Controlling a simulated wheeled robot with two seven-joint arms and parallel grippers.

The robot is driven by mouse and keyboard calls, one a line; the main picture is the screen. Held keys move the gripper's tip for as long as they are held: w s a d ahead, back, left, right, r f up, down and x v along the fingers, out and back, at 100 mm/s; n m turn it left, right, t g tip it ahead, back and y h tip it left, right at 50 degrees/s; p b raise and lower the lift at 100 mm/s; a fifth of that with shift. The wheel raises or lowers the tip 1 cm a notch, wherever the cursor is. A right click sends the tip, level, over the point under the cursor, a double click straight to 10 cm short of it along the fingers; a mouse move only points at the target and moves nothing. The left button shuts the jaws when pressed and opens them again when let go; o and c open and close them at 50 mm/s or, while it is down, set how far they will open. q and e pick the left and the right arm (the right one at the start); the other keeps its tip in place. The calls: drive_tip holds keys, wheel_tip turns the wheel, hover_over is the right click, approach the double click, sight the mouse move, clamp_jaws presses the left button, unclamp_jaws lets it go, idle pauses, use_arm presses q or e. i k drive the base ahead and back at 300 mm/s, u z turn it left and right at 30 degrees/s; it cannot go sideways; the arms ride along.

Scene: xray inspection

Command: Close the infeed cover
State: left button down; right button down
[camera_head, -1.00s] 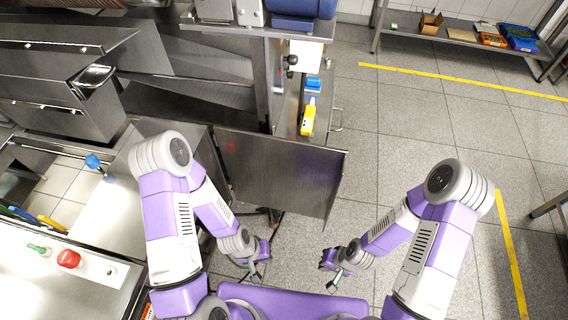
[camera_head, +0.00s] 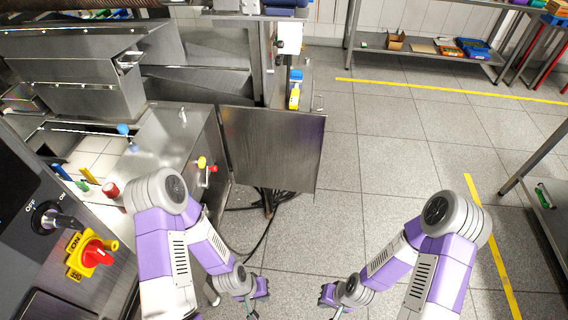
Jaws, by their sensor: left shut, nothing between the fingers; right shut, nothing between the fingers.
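A flat steel panel (camera_head: 272,150), which looks like the infeed cover, stands swung out from the machine in the middle of the head view. Its hinge side is at the left and its free edge points right, over the floor. My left gripper (camera_head: 252,306) is shut and empty, low in the picture below the panel and apart from it. My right gripper (camera_head: 336,308) is shut and empty, to the right of the left one and also apart from the panel.
A red knob on a yellow plate (camera_head: 91,256) is on the control panel at the left. A red and yellow valve handle (camera_head: 203,164) is beside the panel. Shelves with boxes (camera_head: 430,52) stand at the back right. The grey floor (camera_head: 385,150) right of the panel is clear.

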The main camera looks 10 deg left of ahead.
sight(271, 148)
drive_tip(key=z, duration=0.85)
drive_tip(key=i, duration=3.65)
drive_tip(key=u, duration=3.9)
drive_tip(key=k, duration=0.15)
drive_tip(key=u, duration=0.5)
